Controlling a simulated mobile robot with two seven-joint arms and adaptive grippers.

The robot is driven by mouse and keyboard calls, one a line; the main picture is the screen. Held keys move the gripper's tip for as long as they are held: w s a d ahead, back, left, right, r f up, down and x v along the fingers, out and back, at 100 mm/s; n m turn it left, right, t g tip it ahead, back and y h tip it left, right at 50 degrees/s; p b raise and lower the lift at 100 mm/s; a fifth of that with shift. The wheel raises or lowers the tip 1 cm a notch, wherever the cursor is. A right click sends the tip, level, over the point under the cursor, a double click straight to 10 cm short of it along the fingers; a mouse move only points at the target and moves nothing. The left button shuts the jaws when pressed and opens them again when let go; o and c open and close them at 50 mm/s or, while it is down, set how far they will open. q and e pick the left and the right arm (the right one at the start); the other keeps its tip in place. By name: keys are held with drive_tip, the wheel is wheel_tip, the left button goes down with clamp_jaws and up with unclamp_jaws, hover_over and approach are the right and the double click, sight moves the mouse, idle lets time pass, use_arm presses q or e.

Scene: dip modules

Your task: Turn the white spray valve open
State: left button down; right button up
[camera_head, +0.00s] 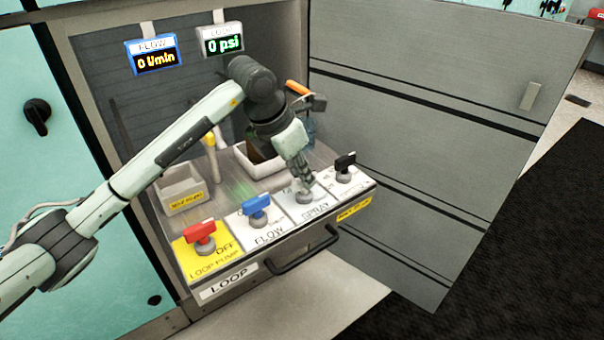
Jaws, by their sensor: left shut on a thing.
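The white spray valve (305,196) sits on the white plate marked SPRAY, third from the left on the control panel. My left gripper (304,188) comes down on it from above and is shut on its handle. The gripper hides most of the handle, so its angle cannot be read. My right gripper is not in view.
A red pump valve (200,234) and a blue flow valve (256,208) stand left of it, a black valve (344,164) right. The flow display (152,56) reads 0 l/min and the pressure display (222,40) 0 psi. The cabinet door (430,130) stands open.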

use_arm(q)
drive_tip(key=n+y+b, duration=0.1)
drive_tip(key=n, duration=0.2)
drive_tip(key=n+t+y+b, duration=0.1)
drive_tip(key=n+b, duration=0.1)
drive_tip(key=n, duration=0.1)
drive_tip(key=shift+s+d+n+t, duration=0.1)
drive_tip(key=shift+d+n+t, duration=0.05)
drive_tip(key=shift+n+t, duration=0.15)
drive_tip(key=n+y+b, duration=0.2)
drive_tip(key=n+b, duration=0.1)
drive_tip(key=n, duration=0.2)
drive_tip(key=shift+d, duration=0.15)
drive_tip(key=n+y+b, duration=0.1)
drive_tip(key=n, duration=0.2)
drive_tip(key=shift+d+r+n, duration=0.1)
drive_tip(key=shift+n, duration=0.2)
drive_tip(key=shift+n+y, duration=0.3)
drive_tip(key=shift+n+g+y, duration=0.3)
drive_tip(key=shift+n+g, duration=0.1)
drive_tip(key=shift+n, duration=0.5)
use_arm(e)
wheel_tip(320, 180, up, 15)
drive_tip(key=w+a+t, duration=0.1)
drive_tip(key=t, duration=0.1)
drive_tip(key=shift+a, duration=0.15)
use_arm(q)
drive_tip(key=c, duration=1.5)
unclamp_jaws()
drive_tip(key=shift+c, duration=0.2)
